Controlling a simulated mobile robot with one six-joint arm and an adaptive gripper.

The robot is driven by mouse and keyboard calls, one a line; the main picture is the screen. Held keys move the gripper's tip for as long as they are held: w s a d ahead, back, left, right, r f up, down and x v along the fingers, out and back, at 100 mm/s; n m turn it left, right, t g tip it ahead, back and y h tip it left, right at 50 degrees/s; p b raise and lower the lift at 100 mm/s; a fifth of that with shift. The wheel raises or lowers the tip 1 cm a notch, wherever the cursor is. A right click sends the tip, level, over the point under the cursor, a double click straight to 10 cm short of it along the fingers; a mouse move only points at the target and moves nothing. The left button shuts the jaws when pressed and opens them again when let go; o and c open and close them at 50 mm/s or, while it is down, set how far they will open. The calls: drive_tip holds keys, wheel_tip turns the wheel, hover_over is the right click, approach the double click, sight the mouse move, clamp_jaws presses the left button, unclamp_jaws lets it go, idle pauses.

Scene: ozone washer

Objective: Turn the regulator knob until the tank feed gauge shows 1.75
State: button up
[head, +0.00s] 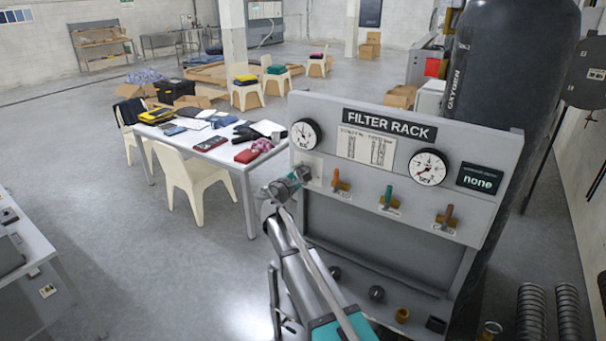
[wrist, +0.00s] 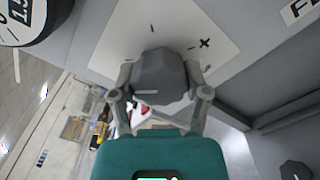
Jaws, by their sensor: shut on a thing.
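The regulator knob (wrist: 160,72) is dark grey and faceted, with a light mark on its face. It sits on a white plate (wrist: 200,30) with tick marks and a plus sign. My gripper (wrist: 162,88) is shut on it, one finger on each side. In the head view my gripper (head: 290,186) is at the left of the filter rack panel and mostly hides the knob. A round gauge (head: 306,133) is above it; a second gauge (head: 428,167) is at the right. Their labels and exact readings are too small to tell. A gauge edge (wrist: 22,18) shows in the wrist view.
Three valve levers, including a green one (head: 388,196), stand out from the panel right of my gripper. A small display (head: 480,181) reads "none". A dark oxygen tank (head: 510,70) stands behind. A cluttered table (head: 240,162) and a chair (head: 190,180) are left.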

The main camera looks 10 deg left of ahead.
drive_tip(key=shift+m, duration=1.1)
drive_tip(key=o, duration=1.1)
drive_tip(key=shift+o, duration=0.2)
drive_tip(key=shift+s, duration=0.1)
drive_tip(key=v, duration=1.1)
drive_tip(key=shift+s+a, duration=0.2)
drive_tip(key=shift+s, duration=0.15)
